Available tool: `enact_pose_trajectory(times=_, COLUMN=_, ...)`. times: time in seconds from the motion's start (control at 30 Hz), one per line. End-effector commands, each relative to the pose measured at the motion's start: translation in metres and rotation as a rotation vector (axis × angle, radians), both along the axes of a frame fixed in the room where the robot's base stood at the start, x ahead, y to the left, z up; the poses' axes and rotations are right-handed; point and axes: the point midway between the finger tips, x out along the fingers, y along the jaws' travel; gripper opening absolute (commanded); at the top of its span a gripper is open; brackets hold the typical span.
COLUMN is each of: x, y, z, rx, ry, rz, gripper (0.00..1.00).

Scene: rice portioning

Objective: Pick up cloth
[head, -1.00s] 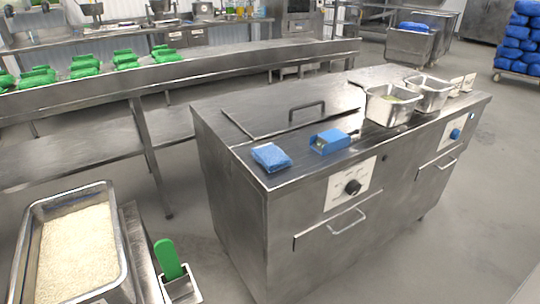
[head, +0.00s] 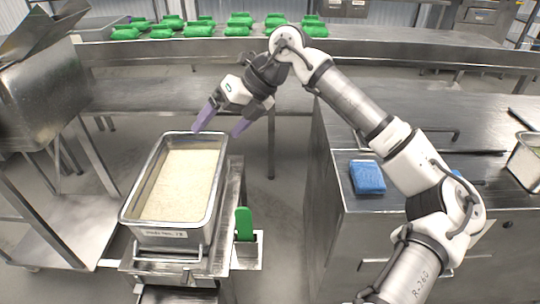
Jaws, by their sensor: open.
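The blue cloth (head: 367,177) lies folded flat near the front left corner of the steel cabinet top (head: 345,140). My gripper (head: 221,124) hangs in the air above the far right part of the rice tray, left of the cloth and well apart from it. Its two purple fingers are spread open with nothing between them. My arm passes just right of the cloth, which shows almost whole.
A steel tray of rice (head: 128,209) stands on a stand at the left. A green-handled tool (head: 244,224) sits in a holder beside it. Green packs (head: 161,33) line the back shelf. A steel pan (head: 525,160) is at the right edge.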

Motion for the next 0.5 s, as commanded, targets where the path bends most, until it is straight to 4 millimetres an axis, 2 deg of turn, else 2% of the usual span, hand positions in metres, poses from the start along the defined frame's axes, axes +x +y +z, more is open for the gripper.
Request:
enact_pose_trajectory(times=0.03, x=0.02, y=-0.058, z=0.001, rx=-0.133, ry=0.001, rz=-0.123, gripper=0.89)
enact_pose_trajectory(times=0.07, x=0.028, y=-0.091, z=-0.001, rx=-0.206, ry=0.008, rz=-0.188, gripper=0.89)
enact_pose_trajectory(times=0.1, x=0.034, y=-0.133, z=-0.002, rx=-0.3, ry=0.023, rz=-0.272, gripper=0.89)
enact_pose_trajectory(times=0.2, x=0.034, y=-0.221, z=0.002, rx=-0.487, ry=0.069, rz=-0.446, gripper=0.89)
enact_pose_trajectory(times=0.3, x=0.024, y=-0.282, z=0.009, rx=-0.612, ry=0.115, rz=-0.569, gripper=0.89)
enact_pose_trajectory(times=0.33, x=0.021, y=-0.294, z=0.011, rx=-0.637, ry=0.125, rz=-0.595, gripper=0.89)
enact_pose_trajectory(times=0.4, x=0.016, y=-0.315, z=0.013, rx=-0.679, ry=0.144, rz=-0.638, gripper=0.89)
enact_pose_trajectory(times=0.5, x=0.011, y=-0.327, z=0.009, rx=-0.706, ry=0.158, rz=-0.662, gripper=0.89)
